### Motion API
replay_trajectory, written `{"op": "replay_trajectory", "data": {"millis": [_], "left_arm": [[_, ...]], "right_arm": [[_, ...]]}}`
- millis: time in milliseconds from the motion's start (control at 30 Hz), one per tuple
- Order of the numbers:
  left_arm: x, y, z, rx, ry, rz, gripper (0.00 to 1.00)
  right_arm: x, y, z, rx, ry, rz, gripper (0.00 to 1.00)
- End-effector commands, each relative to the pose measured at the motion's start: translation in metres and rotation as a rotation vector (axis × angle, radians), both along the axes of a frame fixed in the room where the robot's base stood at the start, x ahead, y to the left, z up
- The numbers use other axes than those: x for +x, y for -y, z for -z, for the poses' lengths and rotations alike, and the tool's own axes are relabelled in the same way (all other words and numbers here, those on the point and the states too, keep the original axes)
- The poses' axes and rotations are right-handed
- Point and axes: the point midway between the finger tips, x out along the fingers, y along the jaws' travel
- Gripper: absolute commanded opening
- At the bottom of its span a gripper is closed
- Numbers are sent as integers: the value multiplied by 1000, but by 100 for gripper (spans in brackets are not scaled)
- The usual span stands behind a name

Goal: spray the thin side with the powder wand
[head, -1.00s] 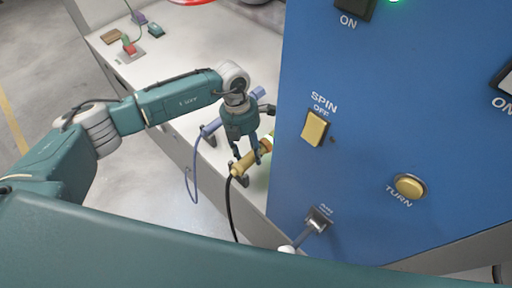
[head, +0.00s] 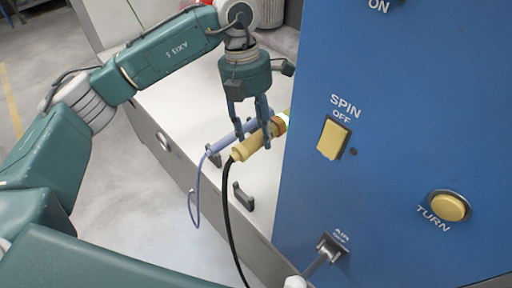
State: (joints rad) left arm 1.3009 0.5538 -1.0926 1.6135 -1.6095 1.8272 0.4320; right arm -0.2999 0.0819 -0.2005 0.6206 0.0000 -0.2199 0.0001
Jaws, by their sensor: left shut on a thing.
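The powder wand, a yellow cylinder (head: 246,150) with a black cable (head: 228,215) from its near end, is in the head view just left of the blue panel. My left gripper (head: 256,138) points down and is shut on the wand. The wand's far end, with a brown band and a bright greenish tip, is partly hidden by the panel edge. A blue wand (head: 221,143) with a blue cable lies just behind it on the bench. The thin side is not identifiable here. My right gripper is not in view.
The blue panel (head: 400,120) stands close on the right with a SPIN switch (head: 333,138), a yellow TURN button (head: 450,206) and an AIR lever (head: 322,258). A dark holder (head: 243,196) stands empty on the white bench. A red object (head: 292,15) is at the back.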

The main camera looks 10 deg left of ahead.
Motion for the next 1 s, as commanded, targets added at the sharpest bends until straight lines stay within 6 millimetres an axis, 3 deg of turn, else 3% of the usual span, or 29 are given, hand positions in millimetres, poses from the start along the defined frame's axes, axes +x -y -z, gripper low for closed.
{"op": "replay_trajectory", "data": {"millis": [267, 1000], "left_arm": [[1, 0, -23, -2, 2, -1, 11], [1, 0, -67, -2, 2, -1, 11]], "right_arm": [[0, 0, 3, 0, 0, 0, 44], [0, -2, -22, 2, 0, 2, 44]]}}
